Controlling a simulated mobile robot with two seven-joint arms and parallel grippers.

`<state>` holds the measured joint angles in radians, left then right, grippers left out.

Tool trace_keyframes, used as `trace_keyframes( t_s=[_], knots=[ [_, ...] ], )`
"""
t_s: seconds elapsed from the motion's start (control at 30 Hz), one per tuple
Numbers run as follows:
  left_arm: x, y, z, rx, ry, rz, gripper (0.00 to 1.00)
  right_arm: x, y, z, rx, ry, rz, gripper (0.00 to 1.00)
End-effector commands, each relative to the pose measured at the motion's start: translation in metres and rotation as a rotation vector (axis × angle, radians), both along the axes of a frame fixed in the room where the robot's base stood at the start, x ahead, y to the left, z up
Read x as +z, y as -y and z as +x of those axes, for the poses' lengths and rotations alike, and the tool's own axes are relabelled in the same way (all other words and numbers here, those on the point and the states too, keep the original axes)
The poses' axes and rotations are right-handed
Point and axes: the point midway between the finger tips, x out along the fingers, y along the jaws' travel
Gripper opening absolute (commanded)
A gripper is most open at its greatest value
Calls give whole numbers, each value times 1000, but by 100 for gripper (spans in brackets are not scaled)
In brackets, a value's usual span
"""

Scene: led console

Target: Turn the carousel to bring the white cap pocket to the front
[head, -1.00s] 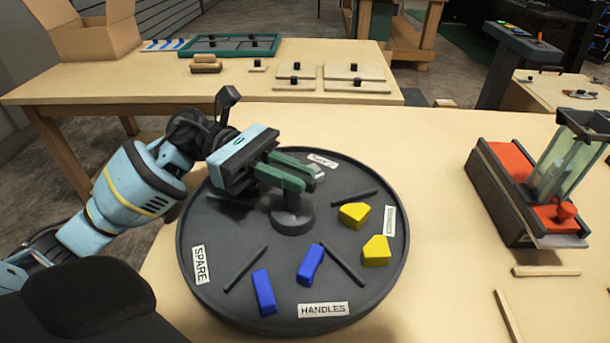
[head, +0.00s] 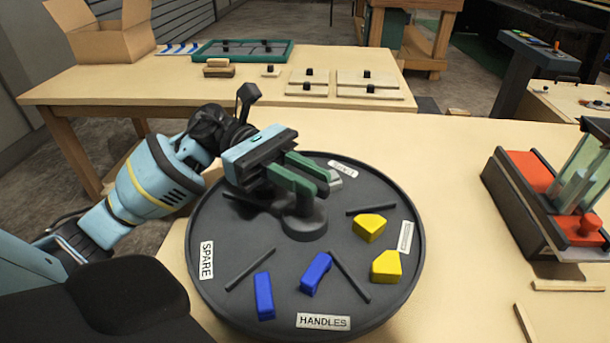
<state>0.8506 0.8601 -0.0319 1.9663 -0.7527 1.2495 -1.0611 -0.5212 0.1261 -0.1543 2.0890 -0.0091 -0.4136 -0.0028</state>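The carousel (head: 237,298) is a dark round turntable with a raised rim. Thin dark bars divide its top. Its SPARE label (head: 206,260) is at the left, its HANDLES label (head: 323,321) at the front. A right label (head: 405,236) is unreadable and a back label (head: 342,168) is partly hidden. Two blue pieces (head: 264,296) lie at the front, two yellow pieces (head: 386,266) at the right. A pale grey-white piece (head: 336,182) shows behind my fingertips. My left gripper (head: 314,187) has its green fingers at the central hub (head: 303,226); whether they grip it is unclear. My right gripper is out of view.
A red and grey dispenser (head: 529,170) with a clear chute stands right of the carousel, with wooden strips (head: 568,286) in front. A back table (head: 130,95) holds an open box (head: 100,30), a green tray (head: 242,50) and boards. Bare tabletop lies between carousel and dispenser.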

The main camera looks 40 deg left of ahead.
Motion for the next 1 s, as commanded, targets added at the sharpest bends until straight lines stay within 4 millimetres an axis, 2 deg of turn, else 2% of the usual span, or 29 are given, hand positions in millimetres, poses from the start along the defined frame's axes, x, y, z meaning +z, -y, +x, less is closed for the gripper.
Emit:
trace_keyframes(
  t_s=[0.03, 0.1, 0.13, 0.47, 0.8, 1.0],
  knots=[
    [0, 0, 0, 0, 1, 1, 25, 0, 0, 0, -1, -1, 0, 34],
    [0, 0, 0, -1, 0, 2, 35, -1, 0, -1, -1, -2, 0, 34],
    [-1, 0, 0, -1, 0, 2, 35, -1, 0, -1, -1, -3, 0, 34],
    [-2, -4, 0, 0, -2, 5, 35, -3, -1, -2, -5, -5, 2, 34],
    [-3, -53, 0, 1, -3, 4, 35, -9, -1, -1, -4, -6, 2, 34],
    [-2, -74, 0, 0, -2, 3, 35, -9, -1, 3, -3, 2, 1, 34]
  ],
)
